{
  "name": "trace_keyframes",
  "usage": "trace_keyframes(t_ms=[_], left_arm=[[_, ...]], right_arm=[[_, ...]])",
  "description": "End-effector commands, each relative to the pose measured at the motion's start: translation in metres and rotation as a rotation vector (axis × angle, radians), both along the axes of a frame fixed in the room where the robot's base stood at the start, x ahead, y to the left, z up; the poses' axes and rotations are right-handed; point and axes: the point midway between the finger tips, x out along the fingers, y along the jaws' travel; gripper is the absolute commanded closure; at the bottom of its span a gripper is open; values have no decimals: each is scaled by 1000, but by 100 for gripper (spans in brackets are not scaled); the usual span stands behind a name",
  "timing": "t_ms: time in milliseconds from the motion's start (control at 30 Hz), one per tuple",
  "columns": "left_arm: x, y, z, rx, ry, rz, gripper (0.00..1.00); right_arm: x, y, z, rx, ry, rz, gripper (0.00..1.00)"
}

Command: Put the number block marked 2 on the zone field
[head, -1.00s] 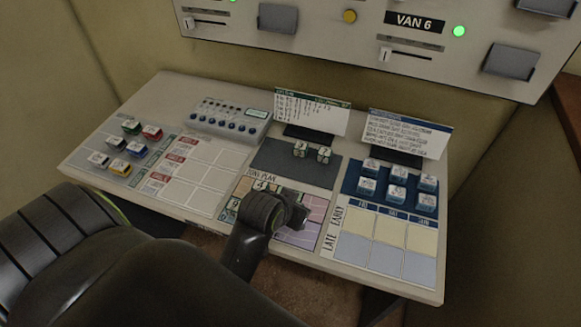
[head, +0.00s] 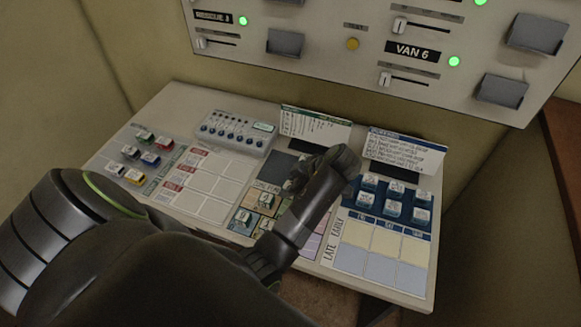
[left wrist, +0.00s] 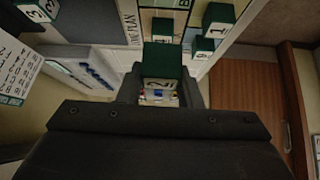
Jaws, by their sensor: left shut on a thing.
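My left gripper (head: 297,183) is shut on the number block marked 2 (left wrist: 158,86), which has a green side and a white face with a black 2. The block shows between the fingers in the left wrist view; in the head view I cannot make it out. The gripper is over the middle of the console, near the dark tray (head: 277,166) and the zone plan (head: 268,187), whose right part my arm hides. Several green-and-white number blocks (head: 266,200) stand on the zone plan. Blocks marked 3 (left wrist: 35,14) and 1 (left wrist: 48,4) show in the wrist view. My right gripper is out of view.
A blue tray (head: 358,200) with several blocks lies right of my arm, above a shift grid (head: 384,240). Coloured blocks (head: 134,172) stand at left beside a mostly empty grid (head: 208,181). Card stands (head: 316,128) and a button box (head: 233,132) stand behind.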

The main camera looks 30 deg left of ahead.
Motion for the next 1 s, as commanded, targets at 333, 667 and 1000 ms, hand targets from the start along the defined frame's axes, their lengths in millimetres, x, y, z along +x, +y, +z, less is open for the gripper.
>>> trace_keyframes(t_ms=[333,667,1000], left_arm=[[0,0,-23,-1,1,47,93],[0,0,-59,-2,1,45,93],[0,0,-95,-2,1,45,93]], right_arm=[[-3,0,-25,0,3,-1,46],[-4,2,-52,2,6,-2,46],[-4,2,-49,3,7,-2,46]])
